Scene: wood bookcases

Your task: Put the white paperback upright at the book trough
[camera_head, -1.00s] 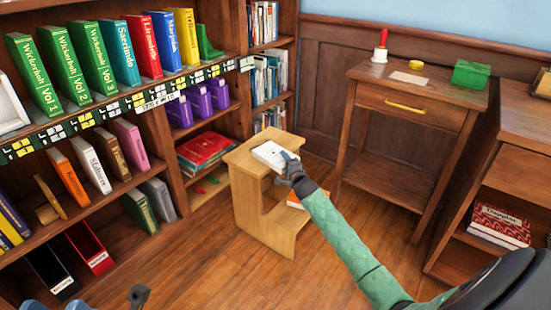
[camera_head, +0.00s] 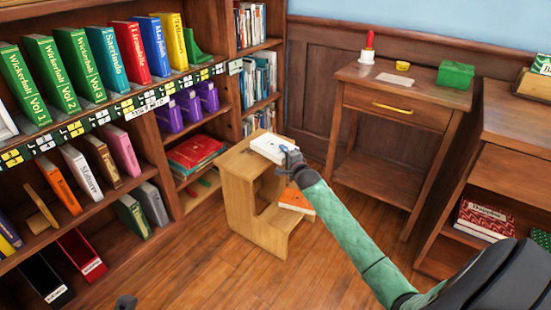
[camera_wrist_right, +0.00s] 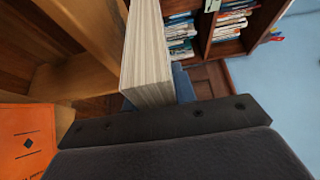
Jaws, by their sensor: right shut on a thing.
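The white paperback (camera_head: 268,147) is at the top of the wooden step stool (camera_head: 238,163), roughly flat; I cannot tell whether it touches the stool. My right gripper (camera_head: 288,158) is shut on its near right end. In the right wrist view, the paperback's page block (camera_wrist_right: 148,55) rises from the dark gripper. A small dark tip (camera_head: 125,302) at the bottom edge may be my left gripper; its jaws cannot be made out. A slanted wooden holder (camera_head: 533,84) on the right cabinet may be the book trough, partly cut off by the frame edge.
An orange book (camera_head: 297,200) lies on the stool's lower step. A bookcase (camera_head: 115,204) with books and file boxes fills the left. A side table (camera_head: 420,90) holds a bell, a yellow item and a green box (camera_head: 455,75). Floor is clear before the stool.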

